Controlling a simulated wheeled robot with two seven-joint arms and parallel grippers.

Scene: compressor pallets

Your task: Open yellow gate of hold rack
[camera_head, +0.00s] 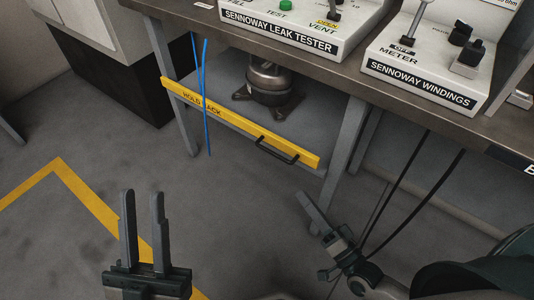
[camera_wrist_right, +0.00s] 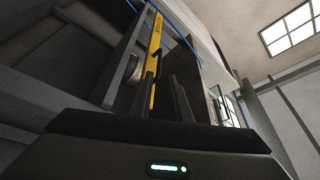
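The yellow gate (camera_head: 225,118) of the hold rack is a bar marked "HOLD RACK" across the front of the shelf under the bench. It carries a black handle (camera_head: 277,151) near its right end. The gate also shows in the right wrist view (camera_wrist_right: 155,52), with its handle partly behind a finger. My left gripper (camera_head: 142,194) is open and empty, pointing up above the floor, in front of the rack and apart from the gate. My right gripper (camera_head: 308,203) is below and right of the handle, apart from it. In the wrist view its two fingers (camera_wrist_right: 166,92) stand apart with nothing between them.
A dark compressor (camera_head: 270,85) stands on the shelf (camera_head: 225,75) behind the gate. Blue cords (camera_head: 205,100) hang at the gate's left part. Bench legs (camera_head: 345,145) flank the rack, and black cables (camera_head: 410,190) hang at right. The floor in front is open, with yellow tape (camera_head: 85,195).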

